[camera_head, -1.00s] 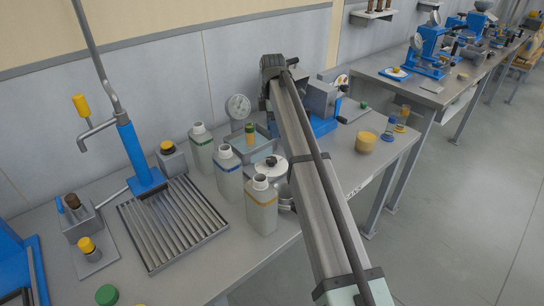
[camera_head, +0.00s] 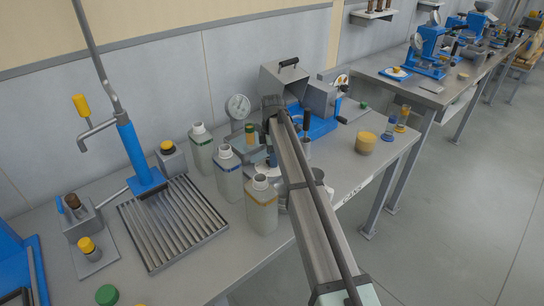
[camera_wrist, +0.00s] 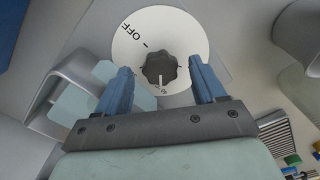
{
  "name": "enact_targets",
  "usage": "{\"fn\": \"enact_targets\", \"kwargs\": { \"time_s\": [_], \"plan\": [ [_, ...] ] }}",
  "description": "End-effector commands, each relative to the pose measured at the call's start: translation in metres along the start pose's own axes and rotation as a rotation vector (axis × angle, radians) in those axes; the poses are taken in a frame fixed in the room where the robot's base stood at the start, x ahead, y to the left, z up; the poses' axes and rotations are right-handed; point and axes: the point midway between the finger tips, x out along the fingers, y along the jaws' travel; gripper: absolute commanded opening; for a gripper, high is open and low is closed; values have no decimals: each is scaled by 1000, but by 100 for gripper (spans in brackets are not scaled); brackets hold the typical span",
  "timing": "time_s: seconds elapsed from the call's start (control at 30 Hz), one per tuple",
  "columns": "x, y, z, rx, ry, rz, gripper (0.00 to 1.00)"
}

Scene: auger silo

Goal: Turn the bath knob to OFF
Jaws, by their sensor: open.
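The bath knob (camera_wrist: 159,69) is a dark, lobed knob at the centre of a round white dial (camera_wrist: 190,35) in the wrist view. OFF is printed at the dial's upper left with a tick mark beside it. A white line shows at the knob's lower edge, pointing down the picture, away from OFF. My gripper (camera_wrist: 162,84) is open, with one blue finger on each side of the knob and visible gaps between. Whether the fingers reach down to knob height I cannot tell. In the head view, my arm hides most of the dial and the knob.
Three capped-neck bottles (camera_head: 261,207) stand left of my arm. A round gauge (camera_head: 238,107) stands behind. A ribbed drain tray (camera_head: 172,222) lies at left.

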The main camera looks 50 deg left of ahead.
Motion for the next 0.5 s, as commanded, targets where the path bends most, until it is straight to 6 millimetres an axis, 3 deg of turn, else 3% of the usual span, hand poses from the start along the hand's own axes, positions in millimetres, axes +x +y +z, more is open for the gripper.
{"fn": "enact_targets", "kwargs": {
  "time_s": [0.43, 0.5],
  "plan": [
    [8, 0, 0, 0, 0, 0, 69],
    [8, 0, 0, 0, 0, 0, 63]
  ]
}}
